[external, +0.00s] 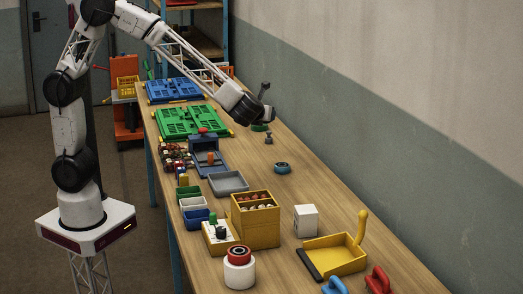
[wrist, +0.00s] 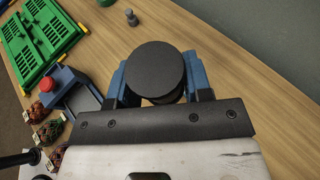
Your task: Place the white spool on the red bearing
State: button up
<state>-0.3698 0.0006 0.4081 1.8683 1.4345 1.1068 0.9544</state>
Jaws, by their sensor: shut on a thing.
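A white cylinder (external: 239,274), likely the white spool, stands upright on the near part of the table. A red ring with a dark centre, likely the red bearing (external: 239,252), sits on its top. My gripper (external: 268,115) is over the far part of the table, well away from both. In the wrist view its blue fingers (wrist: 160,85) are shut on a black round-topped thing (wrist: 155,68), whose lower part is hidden. Neither the white cylinder nor the red ring shows in the wrist view.
A blue ring (external: 282,168) and a small grey peg-like piece (external: 268,138) lie on the table. A yellow box (external: 257,228), a white block (external: 306,220) and a yellow dustpan (external: 338,258) stand nearer. Green (external: 190,121) and blue (external: 174,90) panels lie at the far left.

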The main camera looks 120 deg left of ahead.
jog(key=w+d+m+t, duration=0.2)
jog(key=w+d+t, duration=0.1)
jog(key=d, duration=1.2)
jog(key=w+d+m+t+h, duration=0.1)
jog(key=w+d, duration=0.5)
jog(key=d, duration=0.9)
jog(key=w+d+m+t+h, duration=0.1)
jog(key=w+d+m+t, duration=0.3)
jog(key=d, duration=1.2)
jog(key=shift+w+m+t, duration=0.3)
jog(key=shift+w, duration=0.15)
jog(key=s+d+m+t+h, duration=0.2)
jog(key=d, duration=1.3)
jog(key=f, duration=0.5)
jog(key=shift+d, duration=0.4)
jog(key=shift+w, duration=0.1)
send_over(239, 251)
jog(key=shift+f, duration=0.75)
